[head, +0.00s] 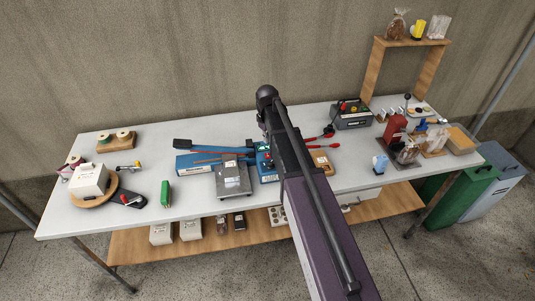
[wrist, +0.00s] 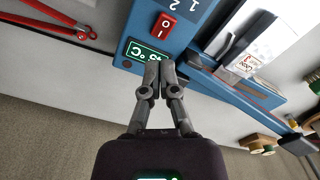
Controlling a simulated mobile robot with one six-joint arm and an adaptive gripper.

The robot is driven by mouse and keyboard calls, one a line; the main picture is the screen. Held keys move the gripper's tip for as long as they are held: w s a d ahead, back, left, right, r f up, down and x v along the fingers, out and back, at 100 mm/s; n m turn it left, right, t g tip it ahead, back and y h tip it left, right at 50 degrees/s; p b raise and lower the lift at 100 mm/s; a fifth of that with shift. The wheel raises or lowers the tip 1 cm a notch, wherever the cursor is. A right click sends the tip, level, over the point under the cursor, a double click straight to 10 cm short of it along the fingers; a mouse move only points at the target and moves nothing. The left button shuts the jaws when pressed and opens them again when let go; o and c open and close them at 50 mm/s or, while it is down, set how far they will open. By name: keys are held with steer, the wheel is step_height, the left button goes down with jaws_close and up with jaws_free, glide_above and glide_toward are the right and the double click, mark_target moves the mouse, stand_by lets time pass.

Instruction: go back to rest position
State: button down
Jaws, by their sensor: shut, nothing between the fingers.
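My gripper (wrist: 158,66) is shut and empty in the wrist view. Its fingertips are together just in front of a blue device (wrist: 190,20) with a red rocker switch (wrist: 166,22) and a green temperature display (wrist: 147,52). I cannot tell if they touch it. In the head view my arm reaches over the middle of the white table and hides most of the gripper and part of the blue device (head: 268,175).
A metal-topped scale (head: 232,180) stands left of my arm. A red-handled tool (wrist: 45,22) lies near the blue device. A white box (head: 90,178) on a round board stands at left. A dark control box (head: 352,115) and a wooden shelf (head: 375,72) stand at right.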

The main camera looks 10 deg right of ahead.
steer(key=shift+r, duration=0.35)
stand_by(0.3)
steer(key=s+m, duration=0.6)
steer(key=s, duration=1.6)
steer(key=shift+s, duration=0.2)
